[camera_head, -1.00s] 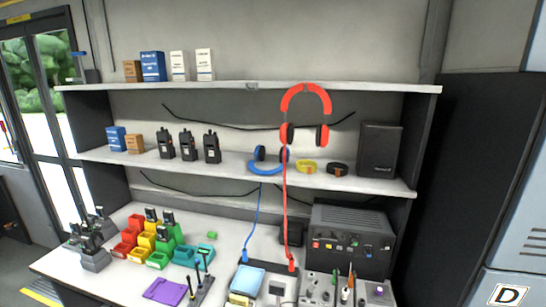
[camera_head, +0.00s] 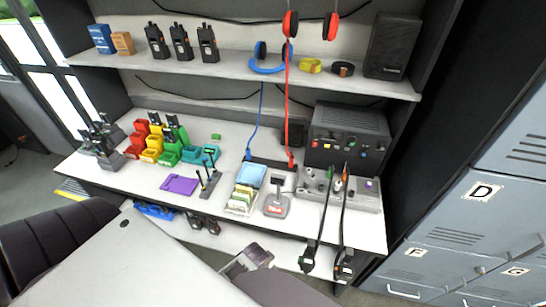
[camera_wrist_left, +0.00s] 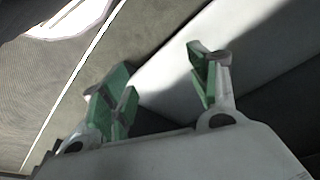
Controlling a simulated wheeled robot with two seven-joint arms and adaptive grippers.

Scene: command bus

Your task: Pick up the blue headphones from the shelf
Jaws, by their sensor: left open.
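The blue headphones (camera_head: 267,69) lie on the middle shelf (camera_head: 220,66), with one dark ear pad turned up. A blue cord (camera_head: 257,120) runs from them down to the desk. The red cord of the red headphones (camera_head: 290,24) passes in front of their right side. In the left wrist view my left gripper (camera_wrist_left: 160,82) shows two green-padded fingers spread apart with nothing between them. The headphones do not show in that view. I cannot clearly make out the left gripper in the head view.
A yellow item (camera_head: 311,66), a black ring-shaped item (camera_head: 343,69) and a black speaker (camera_head: 391,46) stand right of the headphones. Several radios (camera_head: 181,42) stand left. The desk below holds chargers, a purple tablet (camera_head: 180,185) and a radio console (camera_head: 345,138).

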